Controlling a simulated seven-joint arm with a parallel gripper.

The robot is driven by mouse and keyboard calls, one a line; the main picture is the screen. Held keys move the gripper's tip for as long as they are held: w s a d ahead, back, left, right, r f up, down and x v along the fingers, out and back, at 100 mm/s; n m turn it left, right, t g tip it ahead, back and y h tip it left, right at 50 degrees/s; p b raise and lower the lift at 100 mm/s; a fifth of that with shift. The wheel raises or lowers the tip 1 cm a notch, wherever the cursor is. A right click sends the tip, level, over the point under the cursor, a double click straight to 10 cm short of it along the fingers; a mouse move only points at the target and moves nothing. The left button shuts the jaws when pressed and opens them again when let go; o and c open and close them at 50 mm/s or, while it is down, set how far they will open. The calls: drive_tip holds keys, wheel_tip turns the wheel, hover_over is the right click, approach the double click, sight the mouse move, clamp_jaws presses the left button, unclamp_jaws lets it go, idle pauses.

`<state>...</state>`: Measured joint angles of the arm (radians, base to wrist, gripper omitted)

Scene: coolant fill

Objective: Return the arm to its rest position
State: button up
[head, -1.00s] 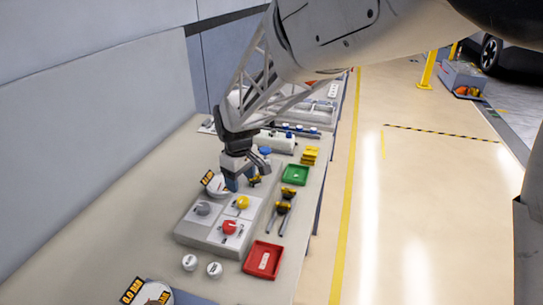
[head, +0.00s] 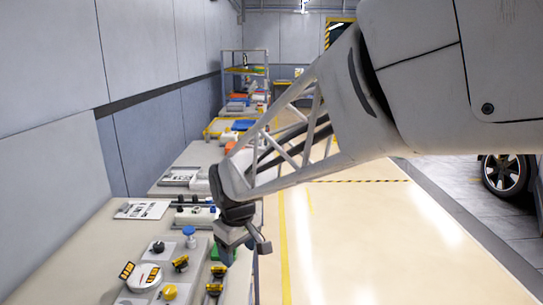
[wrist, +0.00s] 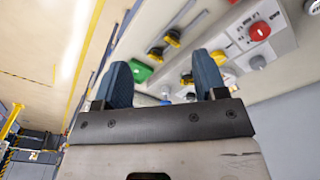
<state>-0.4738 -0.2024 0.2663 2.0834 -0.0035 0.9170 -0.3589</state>
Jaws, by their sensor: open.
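My gripper (head: 226,258) hangs over the right edge of the near bench in the head view, its fingers pointing down. In the wrist view its two blue fingertips (wrist: 164,82) are apart with nothing between them. My arm reaches in from the upper right of the head view. The grey control panel (wrist: 270,45) with its red knob (wrist: 259,30) and yellow knob (wrist: 234,51) lies beyond the fingers in the wrist view. The yellow knob also shows at the bottom of the head view (head: 169,292). The arm's rest position is not marked in view.
The floor (head: 370,235) to the right is clear.

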drive_tip(key=s+d+r+m+t, duration=0.1)
drive_tip(key=s+d+m, duration=0.4)
drive_tip(key=s+d, duration=0.5)
drive_tip(key=s+d+r+m, duration=0.1)
drive_tip(key=s+d+m, duration=0.3)
drive_tip(key=s+d, duration=0.7)
drive_tip(key=d, duration=0.5)
drive_tip(key=shift+r+m+t+h, duration=0.3)
drive_tip(key=shift+m+t, duration=0.1)
drive_tip(key=shift+w, duration=0.2)
idle(1.5)
